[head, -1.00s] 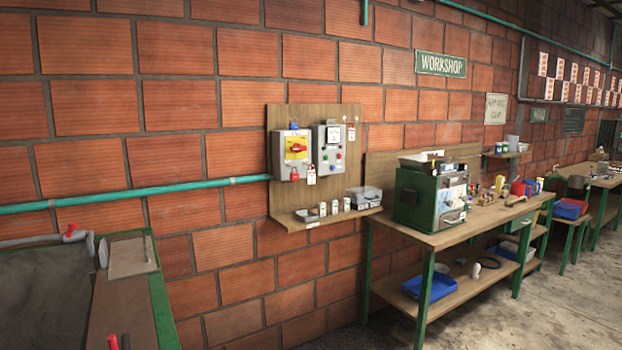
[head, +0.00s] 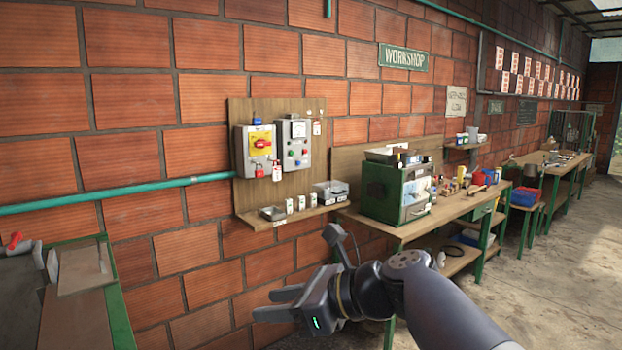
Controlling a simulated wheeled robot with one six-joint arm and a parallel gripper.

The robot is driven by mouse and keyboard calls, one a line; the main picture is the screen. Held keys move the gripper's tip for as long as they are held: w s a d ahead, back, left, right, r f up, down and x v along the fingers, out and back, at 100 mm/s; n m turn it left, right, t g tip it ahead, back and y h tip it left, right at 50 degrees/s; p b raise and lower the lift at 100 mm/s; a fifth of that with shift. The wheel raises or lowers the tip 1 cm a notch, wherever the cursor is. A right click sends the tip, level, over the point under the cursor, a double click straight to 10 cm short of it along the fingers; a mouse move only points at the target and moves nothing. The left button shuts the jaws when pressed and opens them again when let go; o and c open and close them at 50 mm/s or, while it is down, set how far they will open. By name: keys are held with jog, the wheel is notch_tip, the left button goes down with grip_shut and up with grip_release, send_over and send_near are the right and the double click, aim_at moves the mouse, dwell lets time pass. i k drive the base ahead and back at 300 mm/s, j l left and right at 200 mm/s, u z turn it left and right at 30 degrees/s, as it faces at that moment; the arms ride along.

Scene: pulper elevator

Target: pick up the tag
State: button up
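A red-and-white tag (head: 277,170) hangs at the lower right of the grey box with the yellow-and-red rotary switch (head: 262,144). A second red-and-white tag (head: 317,128) hangs at the upper right of the wooden backboard (head: 243,109). The frames do not show which tag the task means. A red padlock (head: 260,172) sits left of the first tag, and a blue padlock (head: 257,121) is on top of the box. My gripper (head: 297,275) is open and empty. It shows below the board's shelf, lower in the picture than both tags, with its fingers spread wide.
The board's narrow shelf (head: 290,217) holds a small tray, several small white containers and a clear box. A workbench (head: 415,222) with a green cabinet (head: 395,190) stands to the right. A green-framed tank or machine (head: 75,290) is at lower left. Floor is open at right.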

aim_at(276, 170)
jog(key=i+j+z, duration=0.85)
jog(key=i+j, duration=0.35)
jog(key=i+j+z, duration=0.1)
jog(key=i+j, duration=0.25)
jog(key=j, duration=0.2)
jog(key=i+j, duration=0.3)
jog(key=j, duration=0.15)
jog(key=i+j, duration=0.35)
jog(key=j, duration=0.15)
jog(key=i+j+z, duration=0.1)
jog(key=i+j, duration=0.2)
jog(key=j, duration=0.15)
